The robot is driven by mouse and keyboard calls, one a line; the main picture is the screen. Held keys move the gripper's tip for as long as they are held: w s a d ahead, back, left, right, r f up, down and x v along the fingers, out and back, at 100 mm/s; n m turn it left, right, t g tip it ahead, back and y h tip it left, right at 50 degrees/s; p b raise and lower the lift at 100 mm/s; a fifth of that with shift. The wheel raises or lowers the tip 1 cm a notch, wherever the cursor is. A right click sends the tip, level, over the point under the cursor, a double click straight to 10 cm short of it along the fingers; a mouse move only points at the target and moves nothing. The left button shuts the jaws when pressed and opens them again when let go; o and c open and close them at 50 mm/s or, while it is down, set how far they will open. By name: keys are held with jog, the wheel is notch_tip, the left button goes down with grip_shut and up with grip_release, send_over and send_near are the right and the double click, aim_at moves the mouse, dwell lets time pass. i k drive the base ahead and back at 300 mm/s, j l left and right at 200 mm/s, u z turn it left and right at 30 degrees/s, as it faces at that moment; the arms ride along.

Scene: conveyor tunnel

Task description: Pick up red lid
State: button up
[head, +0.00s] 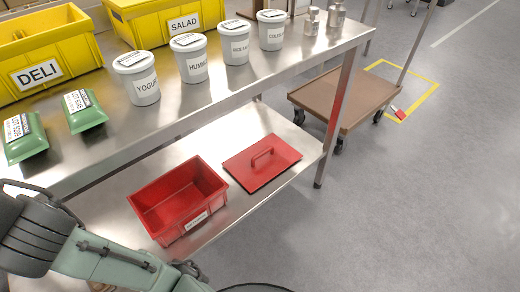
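The red lid (262,161) is a flat square plate with a raised handle on top. It lies flat on the lower metal shelf, under the front edge of the upper table. An open red bin (178,202) with a white label stands just left of it on the same shelf and looks empty. My arm comes in from the lower left of the head view, and its end passes low near the bin's front. My gripper's fingers are not visible.
The steel upper table (215,85) overhangs the shelf. It holds white tubs (137,78), green packs (83,111), a yellow DELI bin (47,57) and a yellow SALAD bin (165,18). A table leg (337,115) stands right of the lid. A brown cart (345,98) is beyond it.

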aim_at(256, 165)
jog(key=i+l+u, duration=0.15)
jog(key=l, duration=0.25)
jog(key=i+l+u, duration=0.1)
jog(key=l, duration=0.25)
jog(key=i+l+u, duration=0.15)
jog(key=l, duration=0.3)
jog(key=l+u, duration=0.1)
jog(key=l, duration=0.5)
jog(key=k+l+u, duration=0.15)
jog(key=l, duration=0.4)
jog(key=l+u, duration=0.1)
jog(key=l, duration=0.5)
jog(key=i, duration=0.85)
